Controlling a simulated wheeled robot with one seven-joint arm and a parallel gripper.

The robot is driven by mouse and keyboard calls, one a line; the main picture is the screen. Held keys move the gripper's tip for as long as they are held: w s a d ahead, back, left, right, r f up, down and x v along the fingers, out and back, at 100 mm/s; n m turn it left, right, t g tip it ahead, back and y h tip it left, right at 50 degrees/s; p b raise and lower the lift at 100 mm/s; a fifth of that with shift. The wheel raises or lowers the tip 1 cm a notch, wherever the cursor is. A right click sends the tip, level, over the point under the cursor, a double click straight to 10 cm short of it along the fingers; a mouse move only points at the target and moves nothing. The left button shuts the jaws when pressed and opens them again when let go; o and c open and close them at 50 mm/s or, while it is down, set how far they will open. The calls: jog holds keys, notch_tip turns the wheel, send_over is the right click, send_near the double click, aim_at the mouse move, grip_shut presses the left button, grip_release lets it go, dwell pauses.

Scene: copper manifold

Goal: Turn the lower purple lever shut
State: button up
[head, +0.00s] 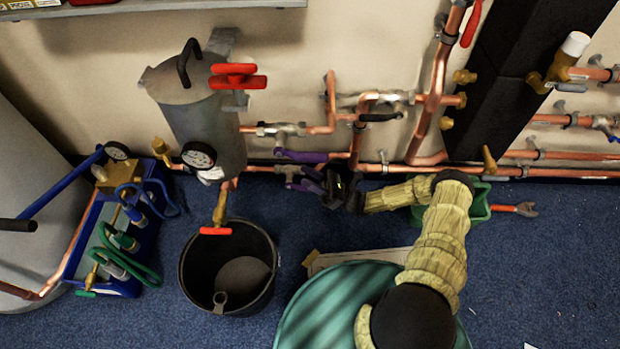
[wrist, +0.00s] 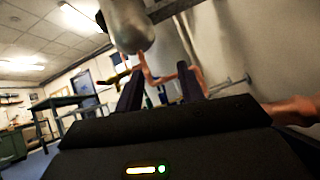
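A purple lever (head: 300,155), the upper one, points to the right beside the standing grey cylinder, below a steel valve. Just below it, a second steel valve (head: 288,170) sits on the low pipe near the floor. Dark purple pieces lie between this valve and my gripper (head: 312,180); I cannot tell which are the lower lever and which are my fingers. My gripper reaches in from the right, close to the valve. In the wrist view, its two dark purple fingers (wrist: 160,78) stand apart with a gap between them. No lever shows clearly between them, and contact is unclear.
A black bucket (head: 228,268) stands on the blue carpet at the front left of the gripper. The grey cylinder (head: 205,120) with a gauge hangs above it. Copper pipes (head: 385,168) run along the wall. A black-handled valve (head: 380,117) is above right. A green tray (head: 478,205) lies right.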

jog(key=shift+a+r, duration=0.25)
jog(key=shift+a, duration=0.35)
jog(key=shift+a+r, duration=0.2)
jog(key=shift+a, duration=0.4)
jog(key=shift+d+f, duration=0.2)
jog(key=shift+d, duration=0.3)
jog(key=shift+d+f, duration=0.2)
jog(key=shift+d, duration=0.25)
jog(key=s+d+b, duration=0.2)
jog(key=d+b, duration=0.1)
jog(key=d, duration=1.7)
jog(key=shift+s+d, duration=0.15)
jog(key=shift+s, duration=0.2)
dwell(0.3)
